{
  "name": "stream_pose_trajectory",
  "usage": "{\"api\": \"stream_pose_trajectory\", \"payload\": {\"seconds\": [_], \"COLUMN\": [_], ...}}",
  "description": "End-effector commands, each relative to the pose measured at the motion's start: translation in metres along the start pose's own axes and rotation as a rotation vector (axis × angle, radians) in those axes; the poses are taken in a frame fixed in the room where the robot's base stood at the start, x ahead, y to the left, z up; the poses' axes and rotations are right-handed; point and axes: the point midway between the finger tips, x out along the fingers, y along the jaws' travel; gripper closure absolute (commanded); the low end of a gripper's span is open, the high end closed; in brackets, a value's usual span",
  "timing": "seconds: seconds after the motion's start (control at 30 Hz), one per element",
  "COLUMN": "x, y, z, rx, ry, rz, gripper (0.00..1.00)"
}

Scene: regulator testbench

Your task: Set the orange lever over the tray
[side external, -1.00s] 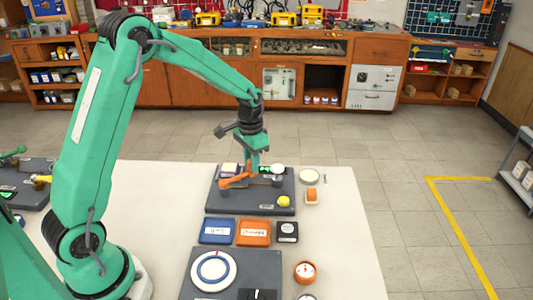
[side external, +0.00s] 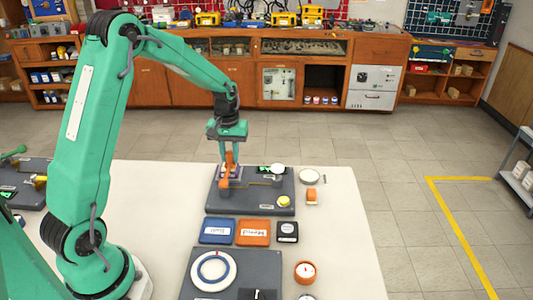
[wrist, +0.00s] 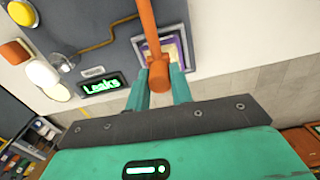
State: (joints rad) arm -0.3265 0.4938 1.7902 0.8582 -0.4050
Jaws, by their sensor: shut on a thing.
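The orange lever (side external: 227,172) stands at the left part of the dark grey panel board (side external: 250,208). My gripper (side external: 229,152) is above the board's far left, shut on the lever's end. In the wrist view the lever (wrist: 148,30) runs down from the top edge, with its knob between my two fingers (wrist: 158,88). A purple, pale-rimmed square (wrist: 176,50), perhaps the tray, lies on the board right beside and partly behind the lever. In the side view it is mostly hidden by the lever and gripper.
A green lit "Leaks" display (wrist: 100,86) and a white disc (wrist: 43,73) are on the board. A yellow knob (side external: 283,201) is at its near right. Blue (side external: 217,231) and orange (side external: 253,232) labelled boxes lie in front. The table's right side is mostly clear.

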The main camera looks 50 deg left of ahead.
Motion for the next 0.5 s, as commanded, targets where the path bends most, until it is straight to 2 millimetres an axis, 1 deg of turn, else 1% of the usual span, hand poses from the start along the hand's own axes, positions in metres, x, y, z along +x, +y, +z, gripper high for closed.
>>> {"api": "stream_pose_trajectory", "payload": {"seconds": [0.2,0.5], "x": [-0.0016,-0.0016], "y": [-0.0055,-0.0070], "z": [-0.0005,-0.0003], "rx": [-0.060,-0.072], "ry": [0.003,0.003], "rz": [0.002,0.001], "gripper": [1.00,1.00]}}
